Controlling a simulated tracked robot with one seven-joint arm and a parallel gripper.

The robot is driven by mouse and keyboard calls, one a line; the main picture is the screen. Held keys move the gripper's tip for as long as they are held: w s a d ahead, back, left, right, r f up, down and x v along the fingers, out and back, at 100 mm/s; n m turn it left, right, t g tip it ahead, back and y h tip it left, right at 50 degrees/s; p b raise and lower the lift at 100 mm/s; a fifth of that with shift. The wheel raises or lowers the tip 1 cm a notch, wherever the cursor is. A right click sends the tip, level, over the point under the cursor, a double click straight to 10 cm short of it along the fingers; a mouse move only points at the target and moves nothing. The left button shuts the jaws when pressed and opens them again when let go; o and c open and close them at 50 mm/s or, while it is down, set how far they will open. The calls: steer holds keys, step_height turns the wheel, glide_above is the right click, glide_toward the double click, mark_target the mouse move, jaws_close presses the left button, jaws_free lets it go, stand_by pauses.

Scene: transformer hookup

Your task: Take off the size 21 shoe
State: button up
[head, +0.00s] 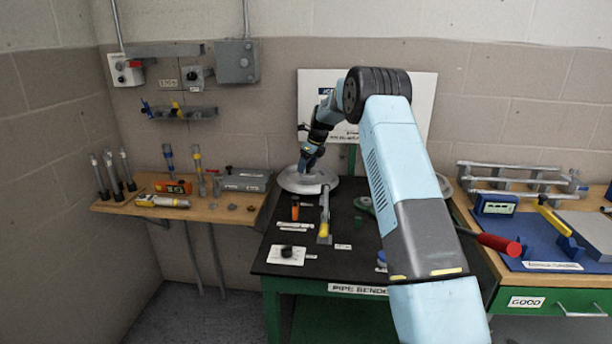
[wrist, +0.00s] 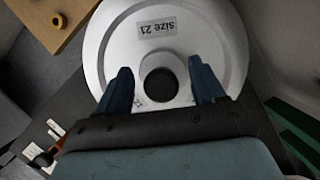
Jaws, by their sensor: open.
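The size 21 shoe (wrist: 205,35) is a light grey, round metal disc with a dark centre hole and a "size 21" label. In the wrist view it fills the upper middle. In the head view the shoe (head: 296,181) lies at the back of the black-topped pipe bender table. My gripper (wrist: 160,85) is open, with its two blue fingers over the disc, one on each side of the centre hole. In the head view my gripper (head: 308,166) points down at the disc. I cannot tell whether the fingers touch it.
The black table (head: 262,255) carries a yellow-tipped lever (head: 324,215), an orange-topped item (head: 295,209) and a white plate with a black knob (head: 287,254). A wooden shelf (head: 235,212) with tools is at left. A wooden bench with a blue mat (head: 535,240) is at right.

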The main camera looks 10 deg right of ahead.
steer(key=shift+r, duration=2.55)
steer(key=v, duration=1.3)
steer(key=shift+r, duration=0.3)
